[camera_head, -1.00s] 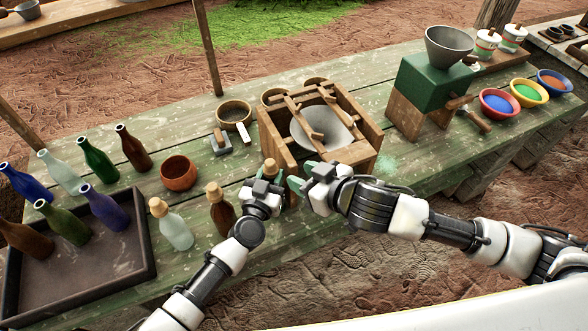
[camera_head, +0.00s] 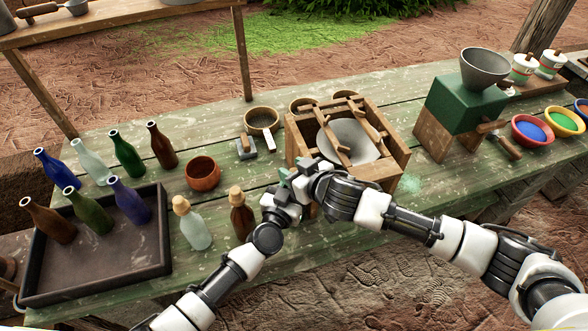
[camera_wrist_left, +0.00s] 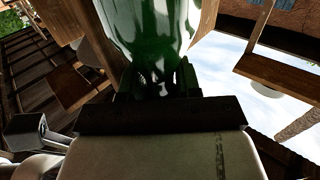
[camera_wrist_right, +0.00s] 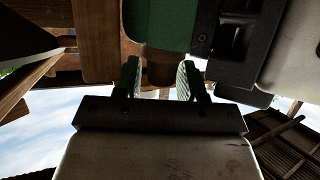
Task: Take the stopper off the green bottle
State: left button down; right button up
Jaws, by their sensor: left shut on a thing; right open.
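The green bottle (camera_wrist_left: 155,35) is held in my left gripper (camera_wrist_left: 155,82), its glass filling the top middle of the left wrist view. In the head view my left gripper (camera_head: 280,192) and right gripper (camera_head: 292,177) nearly touch in front of the wooden frame and hide the bottle. I cannot make out the stopper clearly.
Two corked bottles, one pale (camera_head: 193,230) and one brown (camera_head: 241,218), stand just left of my grippers. A dark tray (camera_head: 100,283) with several open bottles is at the left. A wooden frame with a bowl (camera_head: 396,165) stands close behind my grippers.

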pick_arm(q)
jog(key=shift+f, duration=0.1)
pick_arm(e)
jog(key=c, duration=0.7)
jog(key=shift+o, duration=0.2)
jog(key=shift+r, duration=0.2)
jog(key=shift+r, duration=0.95)
